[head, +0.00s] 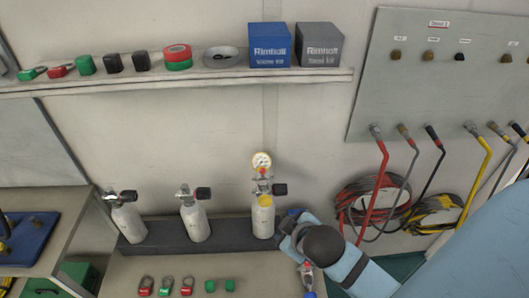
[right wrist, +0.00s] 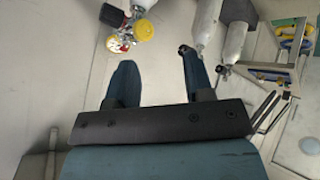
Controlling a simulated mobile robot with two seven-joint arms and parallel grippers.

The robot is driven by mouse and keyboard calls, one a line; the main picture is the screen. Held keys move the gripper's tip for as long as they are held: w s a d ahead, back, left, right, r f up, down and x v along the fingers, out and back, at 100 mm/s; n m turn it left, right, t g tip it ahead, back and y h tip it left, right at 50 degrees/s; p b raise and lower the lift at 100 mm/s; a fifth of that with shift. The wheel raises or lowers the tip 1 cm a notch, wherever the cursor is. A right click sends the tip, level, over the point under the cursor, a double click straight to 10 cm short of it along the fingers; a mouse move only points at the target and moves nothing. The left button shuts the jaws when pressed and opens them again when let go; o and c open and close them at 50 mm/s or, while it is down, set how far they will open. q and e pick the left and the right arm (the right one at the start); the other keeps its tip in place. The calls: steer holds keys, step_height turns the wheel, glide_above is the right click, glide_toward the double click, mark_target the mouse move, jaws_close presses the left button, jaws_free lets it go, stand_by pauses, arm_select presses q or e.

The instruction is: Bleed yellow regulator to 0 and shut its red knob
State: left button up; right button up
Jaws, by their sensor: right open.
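The yellow regulator with its round gauge (head: 262,162) sits on top of the rightmost white cylinder (head: 263,222), which has a yellow collar. A small red part (head: 263,174) shows just below the gauge, and a black knob (head: 279,189) sticks out to the right. My left gripper is out of view.
Two more white cylinders (head: 194,221) (head: 128,222) with black knobs stand left in the dark rack (head: 160,237). Red and green tags (head: 166,286) lie on the bench in front. A shelf (head: 190,78) runs above. Hoses (head: 375,190) hang from the right panel.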

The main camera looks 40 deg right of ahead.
steer(key=w+d+r+n+t, duration=0.2)
steer(key=w+r+n+t, duration=0.35)
steer(key=w+r, duration=0.35)
steer(key=w+a+r+n+t+y, duration=0.55)
steer(key=w+n, duration=0.25)
steer(key=n, duration=0.3)
steer(key=n+g, duration=1.8)
steer(key=n, duration=1.1)
glide_toward(263, 169)
steer(key=f, duration=0.1)
steer(key=p+x, duration=0.1)
steer(key=x, duration=0.2)
steer(key=p+x, duration=0.1)
steer(key=x, duration=0.2)
steer(key=shift+a, duration=0.25)
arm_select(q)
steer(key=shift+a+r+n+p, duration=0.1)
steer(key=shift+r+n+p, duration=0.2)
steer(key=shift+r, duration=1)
arm_select(e)
steer(key=shift+w+a+f, duration=0.1)
steer(key=shift+a+f, duration=0.05)
steer(key=shift+f, duration=0.4)
